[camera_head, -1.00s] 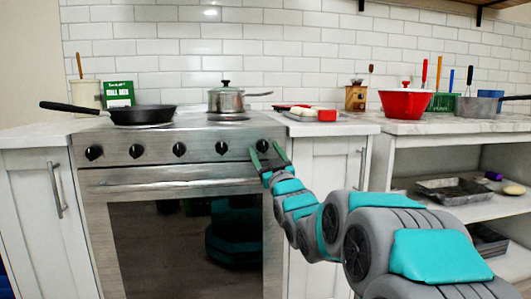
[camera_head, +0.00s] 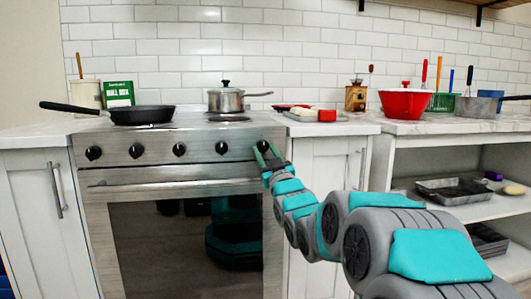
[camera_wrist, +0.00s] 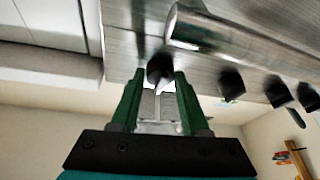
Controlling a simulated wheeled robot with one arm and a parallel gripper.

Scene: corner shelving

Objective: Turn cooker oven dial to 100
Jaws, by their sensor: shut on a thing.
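The steel cooker (camera_head: 185,143) has a row of several black dials on its front panel. My gripper (camera_head: 266,152) is at the rightmost dial (camera_head: 262,145), with its green fingers shut on it. In the wrist view, the dark dial (camera_wrist: 160,69) sits between the tips of the two fingers (camera_wrist: 156,88). The dial's markings are too small to read in either view.
The oven door handle (camera_head: 170,186) runs just below the dials. A frying pan (camera_head: 142,115) and a lidded pot (camera_head: 226,100) stand on the cooker. A white cabinet (camera_head: 315,175) is right of the cooker, behind my arm.

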